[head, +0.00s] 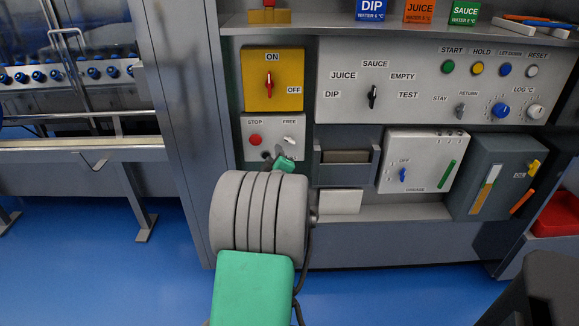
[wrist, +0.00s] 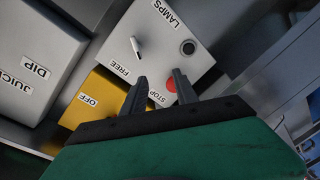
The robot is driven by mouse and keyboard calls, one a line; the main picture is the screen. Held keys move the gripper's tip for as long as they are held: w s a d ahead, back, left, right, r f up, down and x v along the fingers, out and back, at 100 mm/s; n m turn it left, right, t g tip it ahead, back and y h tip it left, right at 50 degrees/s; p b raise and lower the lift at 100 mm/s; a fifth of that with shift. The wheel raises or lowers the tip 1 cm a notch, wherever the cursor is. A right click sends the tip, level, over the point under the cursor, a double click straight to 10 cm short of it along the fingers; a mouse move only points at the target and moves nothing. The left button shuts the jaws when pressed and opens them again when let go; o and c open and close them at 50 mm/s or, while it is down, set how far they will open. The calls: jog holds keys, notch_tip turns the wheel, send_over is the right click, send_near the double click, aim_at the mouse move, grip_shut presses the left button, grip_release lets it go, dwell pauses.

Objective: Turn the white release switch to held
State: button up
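The white release switch (head: 289,140) is a small lever on the light grey panel (head: 255,124), just below the word FREE. It also shows in the wrist view (wrist: 137,48), standing out from the panel beside FREE. No held label is readable. The red STOP button (head: 255,140) sits left of the switch; in the wrist view it (wrist: 171,86) is partly behind a finger. My gripper (head: 273,154) is in front of the lower part of this panel. In the wrist view its two dark fingers (wrist: 157,88) are apart with nothing between them, clear of the switch.
Above the panel is a yellow box (head: 257,92) with a red ON/OFF switch. To the right are a large selector panel (head: 420,108), a white box with a blue switch (head: 425,160) and a dark grey box (head: 492,178). A dark round fitting (wrist: 188,47) is near LAMPS.

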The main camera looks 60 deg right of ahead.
jog(key=h, duration=0.2)
send_near(290, 142)
jog(key=d, duration=0.2)
jog(key=shift+g, duration=0.4)
jog(key=x, duration=0.5)
jog(key=w+x, duration=0.1)
jog(key=x, duration=0.1)
jog(key=shift+w+a+r+b, duration=0.1)
jog(key=shift+w+r+b, duration=0.05)
jog(key=shift+b, duration=0.15)
jog(key=shift+c, duration=0.3)
grip_shut()
